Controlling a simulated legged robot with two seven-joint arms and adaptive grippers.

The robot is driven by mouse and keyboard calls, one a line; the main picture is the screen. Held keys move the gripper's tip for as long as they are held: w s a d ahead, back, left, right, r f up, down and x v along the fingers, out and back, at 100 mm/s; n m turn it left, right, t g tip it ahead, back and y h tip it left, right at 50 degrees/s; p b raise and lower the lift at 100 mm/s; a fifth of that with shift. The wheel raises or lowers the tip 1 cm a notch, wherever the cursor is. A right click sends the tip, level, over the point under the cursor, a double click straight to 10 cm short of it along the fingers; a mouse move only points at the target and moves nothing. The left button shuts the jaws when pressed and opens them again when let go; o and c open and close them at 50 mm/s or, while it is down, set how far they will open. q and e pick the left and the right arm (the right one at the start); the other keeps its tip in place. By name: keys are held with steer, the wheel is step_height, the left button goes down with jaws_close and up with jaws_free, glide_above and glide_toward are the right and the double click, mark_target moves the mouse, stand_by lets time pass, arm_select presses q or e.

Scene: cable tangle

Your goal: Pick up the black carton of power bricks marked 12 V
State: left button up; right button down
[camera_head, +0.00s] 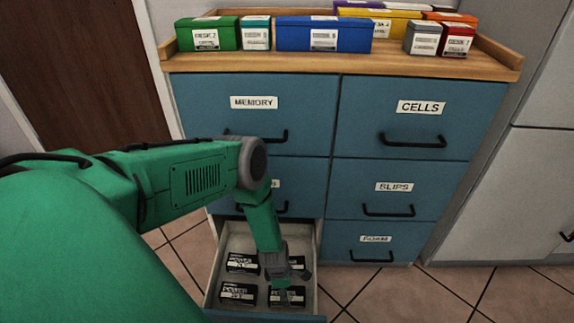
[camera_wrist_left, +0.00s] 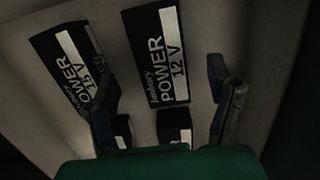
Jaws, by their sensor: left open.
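In the left wrist view, the black carton marked 12 V (camera_wrist_left: 150,45) lies on the light drawer floor, its white POWER label readable sideways. By its place, it matches the near right carton (camera_head: 287,298) in the head view, partly covered by my gripper. My left gripper (camera_head: 289,277) reaches down into the open drawer (camera_head: 320,262) from above. In the wrist view its two fingers (camera_wrist_left: 165,82) are spread, with the 12 V carton in the gap between them in the picture. Nothing is held. Whether a finger touches a carton I cannot tell. My right gripper is out of view.
A black carton marked 15 V (camera_wrist_left: 72,60) lies beside it. Two more black POWER cartons fill the drawer's left side, far (camera_head: 242,263) and near (camera_head: 238,295). The drawer walls are close. Above, a blue cabinet (camera_head: 253,90) carries a wooden top (camera_head: 345,63) with several coloured boxes.

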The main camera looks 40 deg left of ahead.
arm_select(q)
step_height(320, 180, down, 4)
steer(key=shift+f+b, duration=0.25)
steer(key=shift+b, duration=0.85)
steer(key=shift+d, duration=0.1)
steer(key=shift+w+d+r, duration=0.1)
steer(key=shift+d, duration=0.05)
steer(key=shift+c, duration=0.8)
steer(key=c, duration=1.4)
steer(key=shift+a, duration=0.2)
